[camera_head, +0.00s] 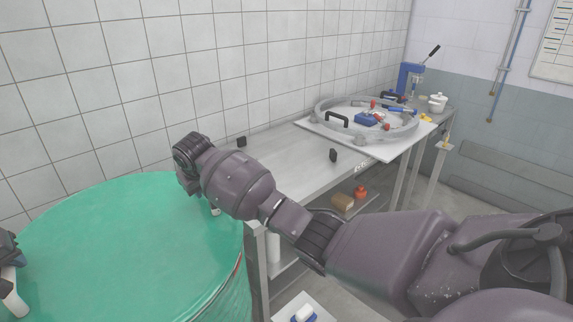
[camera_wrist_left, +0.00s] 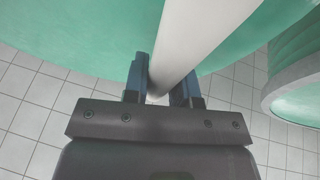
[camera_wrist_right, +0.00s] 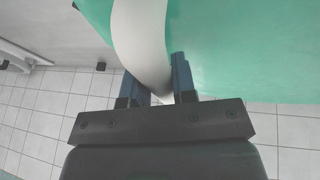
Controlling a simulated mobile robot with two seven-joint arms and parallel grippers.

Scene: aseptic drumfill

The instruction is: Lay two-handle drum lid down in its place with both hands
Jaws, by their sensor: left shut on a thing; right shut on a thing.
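The green drum lid (camera_head: 125,245) is a wide disc filling the lower left of the head view, and it looks roughly level. My left gripper (camera_wrist_left: 162,88) is shut on a white handle (camera_wrist_left: 200,35) of the lid; at the head view's left edge only part of it shows, with a white handle piece (camera_head: 15,303) below. My right gripper (camera_wrist_right: 157,85) is shut on the other white handle (camera_wrist_right: 143,40). In the head view my right wrist mostly hides that handle. A green drum side (camera_head: 232,297) shows under the lid's right edge; whether they touch, I cannot tell.
A steel bench (camera_head: 290,165) runs along the tiled wall (camera_head: 210,70). It carries a clear ring (camera_head: 367,122) with black handles and small tools on a white board. Another green drum-like body (camera_wrist_left: 298,95) stands at the right of the left wrist view.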

